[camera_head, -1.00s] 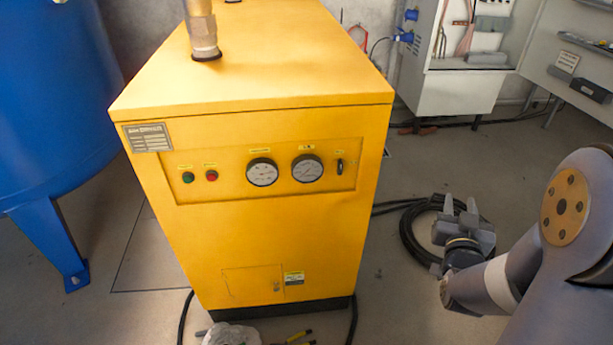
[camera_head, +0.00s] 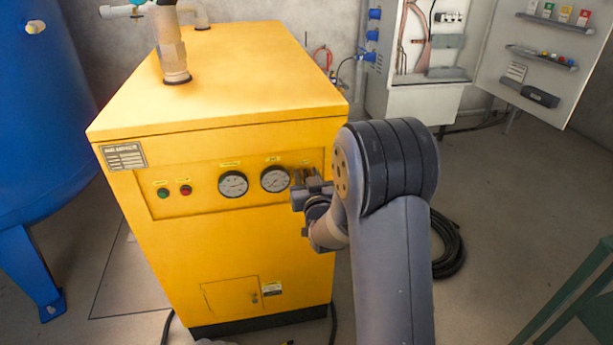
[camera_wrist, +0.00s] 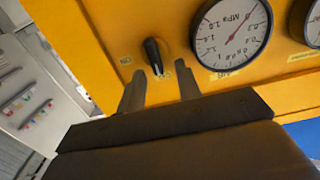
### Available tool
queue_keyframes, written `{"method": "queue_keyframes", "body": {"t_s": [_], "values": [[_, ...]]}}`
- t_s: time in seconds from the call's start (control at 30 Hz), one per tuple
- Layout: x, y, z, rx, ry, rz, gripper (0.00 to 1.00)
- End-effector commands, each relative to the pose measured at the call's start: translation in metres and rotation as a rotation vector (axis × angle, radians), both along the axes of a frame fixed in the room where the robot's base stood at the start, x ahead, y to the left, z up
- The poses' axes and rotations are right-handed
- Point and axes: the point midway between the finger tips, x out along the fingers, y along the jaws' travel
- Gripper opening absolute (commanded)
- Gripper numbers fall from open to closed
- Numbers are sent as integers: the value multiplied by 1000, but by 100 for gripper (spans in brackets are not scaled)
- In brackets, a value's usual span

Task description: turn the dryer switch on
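The dryer (camera_head: 220,245) is a yellow cabinet with a recessed control panel on its front. Its switch (camera_wrist: 153,56) is a black knob beside a round gauge (camera_wrist: 232,32) in the wrist view, with small labels near it. My gripper (camera_wrist: 160,90) is open, its two fingers apart and pointing at the panel. The knob shows just beyond the gap between the fingertips, and nothing is held. In the head view my gripper (camera_head: 312,182) is in front of the panel's right end and hides the switch there.
Two gauges (camera_head: 233,184) and green and red buttons (camera_head: 163,193) sit left of my gripper on the panel. A blue tank (camera_head: 40,130) stands at the left. An open electrical cabinet (camera_head: 425,95) is behind. A black hose (camera_head: 447,250) lies on the floor. A green frame (camera_head: 575,300) is at right.

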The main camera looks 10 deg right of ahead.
Motion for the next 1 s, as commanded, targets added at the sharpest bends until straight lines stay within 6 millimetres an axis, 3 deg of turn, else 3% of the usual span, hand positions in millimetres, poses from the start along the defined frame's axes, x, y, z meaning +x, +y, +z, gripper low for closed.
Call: {"method": "queue_keyframes", "body": {"t_s": [0.27,0.67,1.0], "values": [[1,0,0,0,1,0,33],[1,0,0,0,0,0,1],[1,0,-1,10,0,0,0]]}}
